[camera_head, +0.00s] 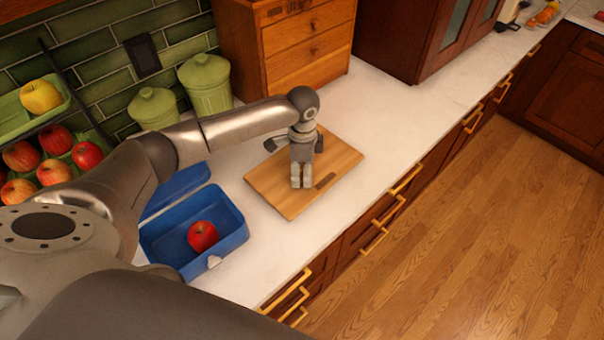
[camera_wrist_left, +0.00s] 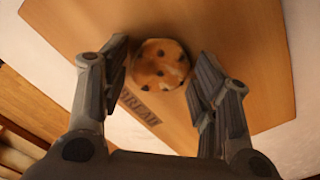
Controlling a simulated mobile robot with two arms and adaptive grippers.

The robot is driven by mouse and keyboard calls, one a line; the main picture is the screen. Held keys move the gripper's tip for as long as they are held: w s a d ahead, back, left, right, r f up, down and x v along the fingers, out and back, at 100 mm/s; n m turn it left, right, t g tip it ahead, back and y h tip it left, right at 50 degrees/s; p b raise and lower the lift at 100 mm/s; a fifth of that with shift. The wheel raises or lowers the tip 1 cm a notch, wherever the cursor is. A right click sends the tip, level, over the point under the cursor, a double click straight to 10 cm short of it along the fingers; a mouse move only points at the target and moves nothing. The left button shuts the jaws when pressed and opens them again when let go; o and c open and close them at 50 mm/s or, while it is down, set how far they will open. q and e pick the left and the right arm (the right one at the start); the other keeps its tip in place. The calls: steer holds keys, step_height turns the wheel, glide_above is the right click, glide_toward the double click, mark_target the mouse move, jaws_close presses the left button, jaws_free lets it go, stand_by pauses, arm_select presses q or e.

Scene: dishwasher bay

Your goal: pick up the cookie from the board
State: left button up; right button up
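The cookie (camera_wrist_left: 160,65) is round and golden brown with dark chips. In the left wrist view it lies on the wooden board (camera_wrist_left: 235,30), between the two finger ends. In the head view the board (camera_head: 277,190) lies on the white counter, and the cookie cannot be made out behind my left gripper (camera_head: 301,180). That gripper points down over the board. In the left wrist view the left gripper (camera_wrist_left: 163,72) is open, with a finger on either side of the cookie; contact cannot be told. My right gripper is not in view.
A blue lunch box (camera_head: 233,240) with its lid up holds a red apple (camera_head: 203,236), left of the board. Green canisters (camera_head: 207,87) and a wooden drawer unit (camera_head: 305,45) stand behind. A fruit rack (camera_head: 60,115) is at the left. Counter right of the board is clear.

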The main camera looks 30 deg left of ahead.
arm_select(q)
steer(key=shift+c, duration=0.8)
steer(key=shift+r, duration=0.15)
